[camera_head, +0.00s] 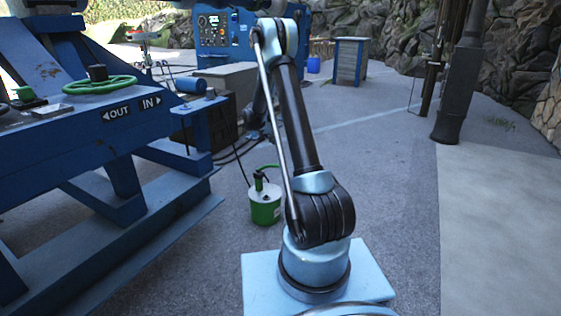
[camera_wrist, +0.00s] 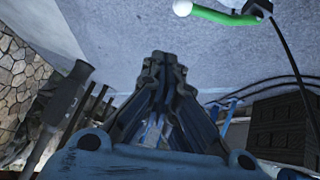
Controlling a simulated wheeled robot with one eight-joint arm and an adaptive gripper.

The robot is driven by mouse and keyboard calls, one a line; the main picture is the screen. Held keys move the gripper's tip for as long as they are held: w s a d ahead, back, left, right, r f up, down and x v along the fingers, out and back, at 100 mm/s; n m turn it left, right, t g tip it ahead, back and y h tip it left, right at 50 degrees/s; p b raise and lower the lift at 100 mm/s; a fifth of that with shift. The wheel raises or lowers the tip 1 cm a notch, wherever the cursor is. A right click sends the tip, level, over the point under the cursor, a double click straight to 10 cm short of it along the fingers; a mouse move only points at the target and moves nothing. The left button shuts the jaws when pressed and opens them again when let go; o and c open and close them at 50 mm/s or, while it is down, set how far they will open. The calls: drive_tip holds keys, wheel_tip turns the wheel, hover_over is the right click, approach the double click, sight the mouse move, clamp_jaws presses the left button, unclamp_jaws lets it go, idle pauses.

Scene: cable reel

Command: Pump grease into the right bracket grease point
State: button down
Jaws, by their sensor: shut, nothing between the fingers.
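A green and white grease pump bucket (camera_head: 265,208) with a green top and handle stands on the ground, left of my arm in the head view. The wrist view shows a green lever (camera_wrist: 222,17) with a white ball end at the top edge, beyond my fingertips and apart from them. My gripper (camera_wrist: 160,60) is shut and empty in the wrist view. It is hidden behind my arm in the head view. The blue machine frame (camera_head: 60,150) with IN and OUT labels stands at left. I cannot make out the right bracket grease point.
A green handwheel (camera_head: 100,85) sits on the blue frame. Black hoses (camera_head: 238,155) run along the ground by the bucket. A blue control cabinet (camera_head: 222,35) and a blue-framed box (camera_head: 350,61) stand behind. Dark posts (camera_head: 458,90) stand at right; the right-hand floor is open.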

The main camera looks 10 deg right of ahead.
drive_tip(key=shift+h, duration=0.3)
drive_tip(key=w+f, duration=0.2)
drive_tip(key=f, duration=0.1)
drive_tip(key=w+f, duration=0.1)
drive_tip(key=shift+w+a+f, duration=0.1)
drive_tip(key=shift+a+f, duration=0.25)
drive_tip(key=x, duration=0.9)
drive_tip(key=shift+w, duration=0.25)
drive_tip(key=f, duration=0.3)
drive_tip(key=shift+d+f, duration=0.1)
drive_tip(key=shift+d, duration=0.3)
drive_tip(key=shift+s+d+f, duration=0.1)
drive_tip(key=shift+s+f, duration=0.05)
drive_tip(key=shift+f, duration=0.5)
drive_tip(key=shift+a+f+t, duration=0.1)
drive_tip(key=shift+a+t, duration=0.15)
drive_tip(key=shift+t, duration=0.05)
